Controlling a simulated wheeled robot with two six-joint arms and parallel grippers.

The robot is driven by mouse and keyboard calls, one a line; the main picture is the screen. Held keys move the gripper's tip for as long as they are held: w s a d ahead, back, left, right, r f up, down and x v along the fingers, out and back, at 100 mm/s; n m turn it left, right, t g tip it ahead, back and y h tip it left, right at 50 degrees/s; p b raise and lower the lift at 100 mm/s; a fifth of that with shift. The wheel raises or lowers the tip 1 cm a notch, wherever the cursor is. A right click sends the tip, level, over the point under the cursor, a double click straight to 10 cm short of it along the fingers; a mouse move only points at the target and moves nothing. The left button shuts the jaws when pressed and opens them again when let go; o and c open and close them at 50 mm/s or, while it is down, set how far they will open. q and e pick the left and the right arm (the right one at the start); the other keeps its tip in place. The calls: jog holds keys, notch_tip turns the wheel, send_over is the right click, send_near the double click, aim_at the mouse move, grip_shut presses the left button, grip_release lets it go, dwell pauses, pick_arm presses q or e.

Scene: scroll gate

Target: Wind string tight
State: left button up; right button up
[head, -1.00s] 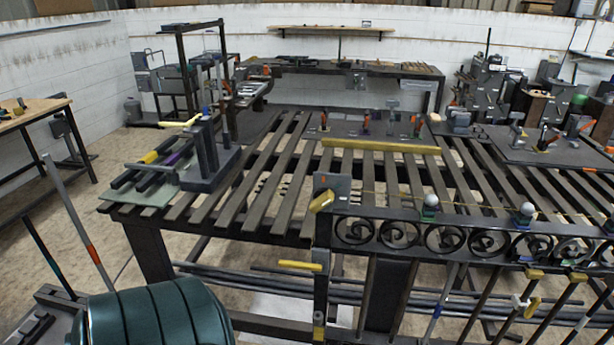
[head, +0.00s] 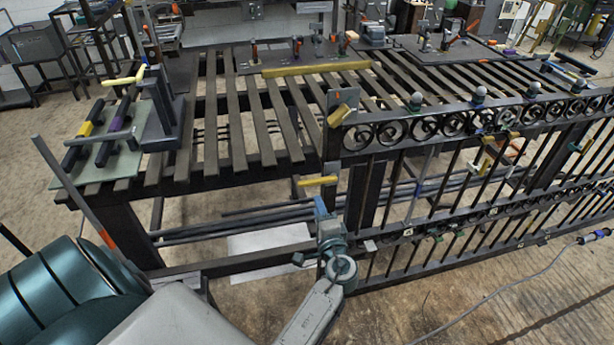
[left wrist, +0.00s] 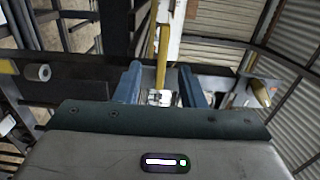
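A dark iron gate (head: 420,130) with scrollwork runs from the middle to the right in the head view. On its left post is a grey plate with a yellow block (head: 341,115). Lower on the post a yellow bar handle (head: 317,181) sticks out to the left. My left gripper (head: 321,205) points up just below this handle. In the left wrist view its blue fingers (left wrist: 160,85) stand apart, with a yellow bar (left wrist: 161,58) beyond and between them, seemingly untouched. The string is too thin to make out clearly now. My right gripper is not in view.
A slatted bench (head: 250,130) lies behind the gate, with a yellow bar (head: 316,69) on it. A pale green mat (head: 118,168) with dark bars lies on its left end. Dark rods lie low under the bench. The floor at front right is mostly clear.

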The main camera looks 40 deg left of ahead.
aim_at(311, 185)
pick_arm(q)
jog(key=p+x, duration=0.1)
jog(key=x, duration=0.2)
jog(key=p+x, duration=0.1)
jog(key=x, duration=0.2)
jog(key=r+p+x, duration=0.1)
jog(key=p+x, duration=0.1)
jog(key=x, duration=0.1)
jog(key=shift+w+a, duration=0.1)
jog(key=shift+w, duration=0.05)
jog(key=shift+w+a+f, duration=0.15)
jog(key=shift+w+a, duration=0.2)
jog(key=shift+w, duration=0.05)
jog(key=shift+a, duration=0.1)
grip_shut()
